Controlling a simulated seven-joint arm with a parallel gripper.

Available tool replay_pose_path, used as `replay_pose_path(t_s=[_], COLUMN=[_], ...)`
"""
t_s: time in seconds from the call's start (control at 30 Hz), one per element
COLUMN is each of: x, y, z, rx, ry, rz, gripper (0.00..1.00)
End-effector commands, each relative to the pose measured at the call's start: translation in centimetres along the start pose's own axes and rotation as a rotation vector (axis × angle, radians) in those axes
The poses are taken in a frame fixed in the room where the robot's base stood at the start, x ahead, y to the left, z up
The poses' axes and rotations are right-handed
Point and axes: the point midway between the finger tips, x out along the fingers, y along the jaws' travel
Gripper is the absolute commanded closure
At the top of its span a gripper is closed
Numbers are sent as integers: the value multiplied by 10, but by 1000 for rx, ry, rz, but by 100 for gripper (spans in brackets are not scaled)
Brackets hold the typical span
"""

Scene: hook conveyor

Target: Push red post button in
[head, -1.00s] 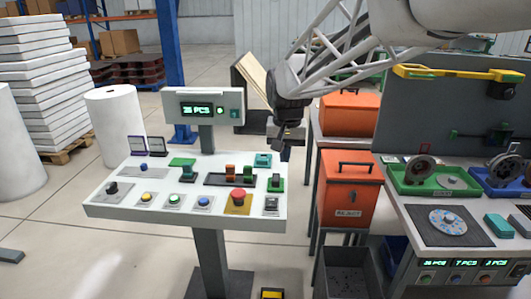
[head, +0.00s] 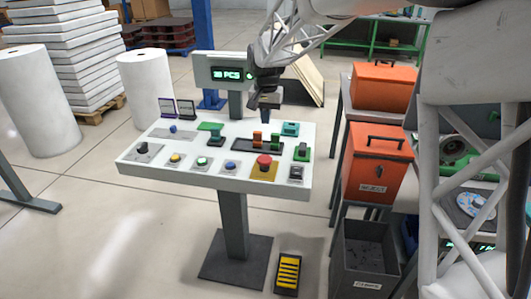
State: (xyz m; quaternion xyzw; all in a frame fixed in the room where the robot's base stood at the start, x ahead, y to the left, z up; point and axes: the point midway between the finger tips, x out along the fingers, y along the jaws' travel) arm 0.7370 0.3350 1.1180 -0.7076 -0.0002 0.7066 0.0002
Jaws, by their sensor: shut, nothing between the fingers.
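The red button (head: 264,161) is a round mushroom head on a yellow plate (head: 258,172) at the front right of the white control panel (head: 205,178). The panel stands on a grey post (head: 233,220). My gripper (head: 265,120) points down above the panel's back part, behind the red button in the picture and apart from it. It is shut and looks empty; its fingertips are small and dark. The button's top is in plain view.
A display (head: 227,74) rises at the panel's back. Orange bins (head: 379,162) stand to the right. A yellow-striped pedal (head: 288,272) lies on the floor.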

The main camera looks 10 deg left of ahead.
Motion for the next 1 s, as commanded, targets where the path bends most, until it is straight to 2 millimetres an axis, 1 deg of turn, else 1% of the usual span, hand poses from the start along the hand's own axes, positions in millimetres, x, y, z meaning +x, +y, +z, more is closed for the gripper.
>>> replay_pose_path(t_s=[0.13, 0.47, 0.67, 0.87, 1.0], x=[2, 2, 7, 24, 42], y=[-4, -4, -4, -4, -4], z=[-2, -2, -2, -1, -2], rx=[0, 0, 0, 0, 0], ry=[-1, -2, -2, -3, -4], rz=[0, 1, 1, 1, 2], gripper=[100, 100, 100, 100, 100])
